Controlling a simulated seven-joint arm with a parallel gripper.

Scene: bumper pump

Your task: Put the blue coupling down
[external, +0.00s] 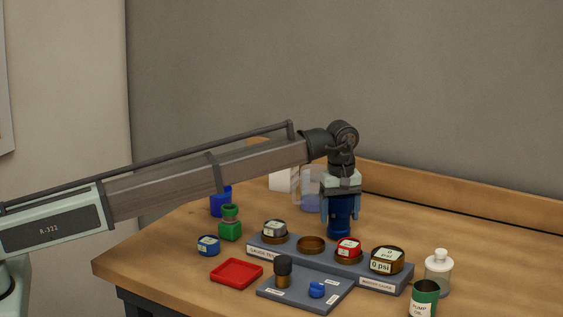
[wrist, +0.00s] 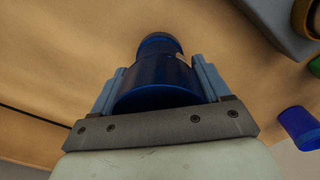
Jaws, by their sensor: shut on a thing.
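A grey gauge tray (external: 325,266) with several round gauges stands just in front. A red tray (external: 237,272), a green part (external: 230,223) and a blue cup (external: 220,201) are to the left. Table right of the coupling is clear.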

